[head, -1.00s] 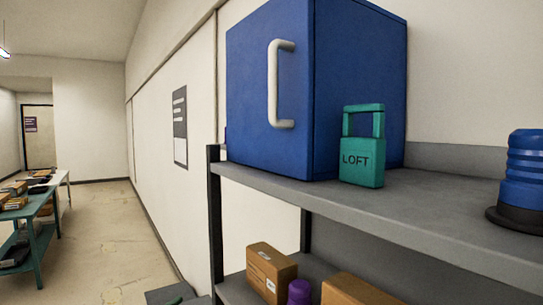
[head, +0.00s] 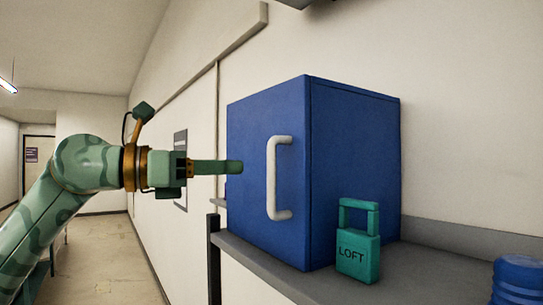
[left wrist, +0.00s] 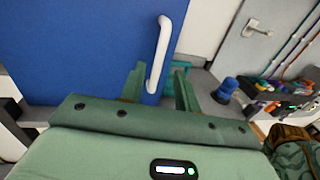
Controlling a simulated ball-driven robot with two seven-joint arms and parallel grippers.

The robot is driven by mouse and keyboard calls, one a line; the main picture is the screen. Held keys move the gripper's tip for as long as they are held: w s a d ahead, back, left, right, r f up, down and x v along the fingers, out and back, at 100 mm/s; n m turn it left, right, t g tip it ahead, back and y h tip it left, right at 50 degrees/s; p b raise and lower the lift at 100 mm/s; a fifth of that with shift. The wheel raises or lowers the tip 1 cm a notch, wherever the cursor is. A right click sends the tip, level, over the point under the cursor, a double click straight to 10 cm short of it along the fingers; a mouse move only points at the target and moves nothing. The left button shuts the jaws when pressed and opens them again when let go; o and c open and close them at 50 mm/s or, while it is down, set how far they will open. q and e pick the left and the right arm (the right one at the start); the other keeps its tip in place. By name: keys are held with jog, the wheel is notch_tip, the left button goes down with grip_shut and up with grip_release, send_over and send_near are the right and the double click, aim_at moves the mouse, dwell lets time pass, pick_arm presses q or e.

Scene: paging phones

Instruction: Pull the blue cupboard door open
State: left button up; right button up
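The blue cupboard (head: 350,165) stands on a grey shelf, and its door (head: 255,190) is shut. A white vertical handle (head: 271,178) is on the door; it also shows in the left wrist view (left wrist: 161,50). My left gripper (head: 238,167) points at the door from the left, with its fingertips short of the handle in the head view. In the left wrist view its two fingers (left wrist: 160,82) are apart with nothing held. The lower part of the handle shows in the gap between them; I see no clear contact. My right gripper is not in view.
A blue ribbed object (head: 518,280) is at the right edge. Open floor (head: 120,255) lies left of the shelf.

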pick_arm(q)
jog(key=p, duration=0.3)
send_over(271, 213)
jog(key=shift+w+d, duration=0.1)
jog(key=shift+w, duration=0.3)
grip_shut()
